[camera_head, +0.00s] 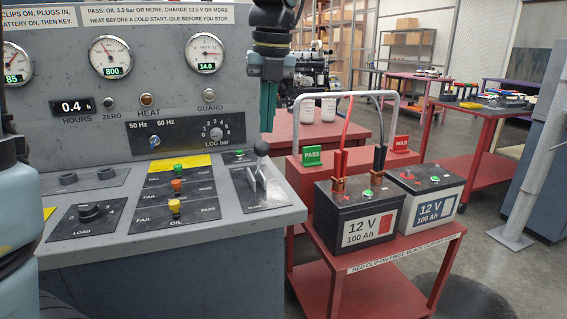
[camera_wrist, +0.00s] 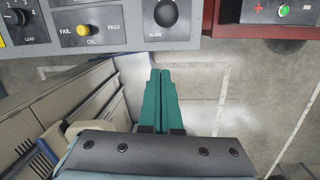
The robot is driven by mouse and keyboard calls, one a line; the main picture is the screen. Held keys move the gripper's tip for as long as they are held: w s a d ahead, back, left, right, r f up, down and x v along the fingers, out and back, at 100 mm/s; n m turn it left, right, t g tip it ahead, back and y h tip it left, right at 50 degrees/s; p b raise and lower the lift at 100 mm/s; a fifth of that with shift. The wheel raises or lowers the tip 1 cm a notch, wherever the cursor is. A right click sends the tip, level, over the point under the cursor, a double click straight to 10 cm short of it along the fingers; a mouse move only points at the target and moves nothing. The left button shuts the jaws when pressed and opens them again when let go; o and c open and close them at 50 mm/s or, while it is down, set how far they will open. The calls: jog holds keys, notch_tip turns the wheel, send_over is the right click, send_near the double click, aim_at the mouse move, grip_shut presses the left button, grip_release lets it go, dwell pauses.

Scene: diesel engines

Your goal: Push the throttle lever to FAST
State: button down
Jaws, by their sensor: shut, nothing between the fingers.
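The throttle lever (camera_head: 258,170) stands on a dark plate at the right end of the console's sloped desk, with a black ball knob (camera_head: 261,148) on top. The knob also shows at the top of the wrist view (camera_wrist: 165,13), near a label that seems to read SLOW. The FAST marking is not readable. My gripper (camera_head: 267,130) hangs downward with teal fingers shut and empty. In the head view its tips appear just above the knob. In the wrist view the fingertips (camera_wrist: 160,72) lie below the knob, with a gap between; no contact shows.
Left of the lever are coloured PASS/FAIL toggles (camera_head: 175,207) and a LOAD knob (camera_head: 90,212). The gauge panel (camera_head: 150,90) rises behind. Right of the console, a red cart (camera_head: 375,264) carries two 12 V batteries (camera_head: 360,215) with clip cables and a grey hoop handle (camera_head: 345,95).

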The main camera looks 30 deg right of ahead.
notch_tip(320, 180, down, 10)
jog(key=p, duration=0.1)
jog(key=shift+w+d+r+p, duration=0.15)
jog(key=shift+w+r+p, duration=0.15)
jog(key=shift+w, duration=0.45)
jog(key=shift+w+d+r+p, duration=0.2)
jog(key=shift+w+r, duration=0.15)
jog(key=shift+w, duration=0.4)
jog(key=shift+w+d+r+p, duration=0.1)
jog(key=shift+w+r+p, duration=0.2)
jog(key=shift+w, duration=0.45)
jog(key=shift+r, duration=0.2)
